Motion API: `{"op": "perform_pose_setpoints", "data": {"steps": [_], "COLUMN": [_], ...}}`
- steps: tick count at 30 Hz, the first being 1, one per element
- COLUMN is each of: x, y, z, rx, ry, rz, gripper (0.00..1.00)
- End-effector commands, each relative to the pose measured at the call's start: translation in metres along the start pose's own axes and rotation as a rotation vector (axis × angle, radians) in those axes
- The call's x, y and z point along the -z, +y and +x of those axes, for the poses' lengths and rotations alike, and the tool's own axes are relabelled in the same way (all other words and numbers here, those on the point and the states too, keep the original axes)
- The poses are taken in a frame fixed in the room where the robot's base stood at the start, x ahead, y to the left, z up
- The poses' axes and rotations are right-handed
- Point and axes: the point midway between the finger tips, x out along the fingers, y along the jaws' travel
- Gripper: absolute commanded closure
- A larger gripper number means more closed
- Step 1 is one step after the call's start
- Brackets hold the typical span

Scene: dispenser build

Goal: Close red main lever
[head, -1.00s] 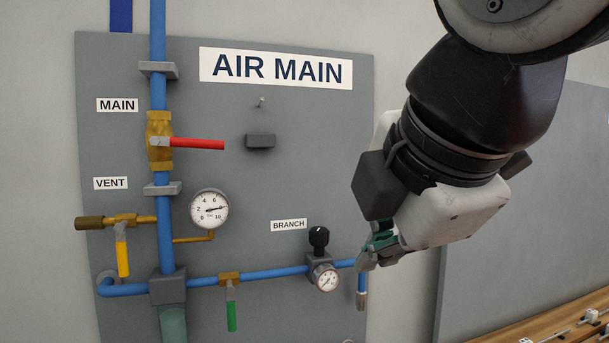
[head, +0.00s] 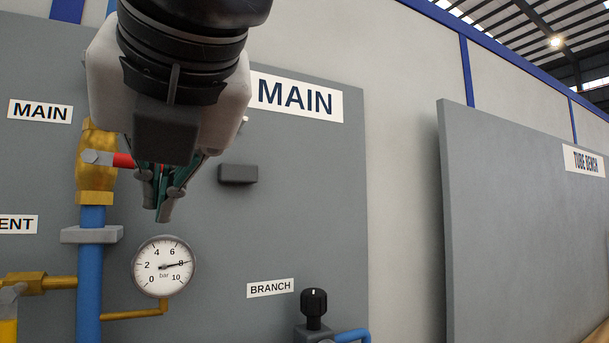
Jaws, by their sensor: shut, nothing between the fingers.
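The red main lever (head: 123,160) shows as a short stub running right from the brass main valve (head: 97,170), roughly level. Its outer part is hidden behind my gripper. My gripper (head: 163,208) hangs in front of the panel just right of the valve, fingers pointing down. Its fingers are shut and overlap the line of the lever in the head view. I cannot tell whether they touch it. The MAIN label (head: 40,111) is left of the valve.
The pressure gauge (head: 163,266), needle near 8, sits just below my fingertips. A dark block (head: 238,173) sticks out of the panel to the right. The BRANCH regulator's black knob (head: 313,303) is lower right. The panel between them is clear.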

Motion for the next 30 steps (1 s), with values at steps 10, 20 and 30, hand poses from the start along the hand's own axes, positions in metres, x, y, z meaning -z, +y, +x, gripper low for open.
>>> {"op": "perform_pose_setpoints", "data": {"steps": [10, 20, 30], "x": [-0.006, -0.036, -0.037], "y": [0.0, 0.0, 0.0], "z": [0.06, 0.048, 0.047], "rx": [0.0, -0.001, 0.0], "ry": [-0.002, 0.0, 0.0], "rz": [0.003, 0.002, 0.002], "gripper": [1.0, 1.0, 1.0]}}
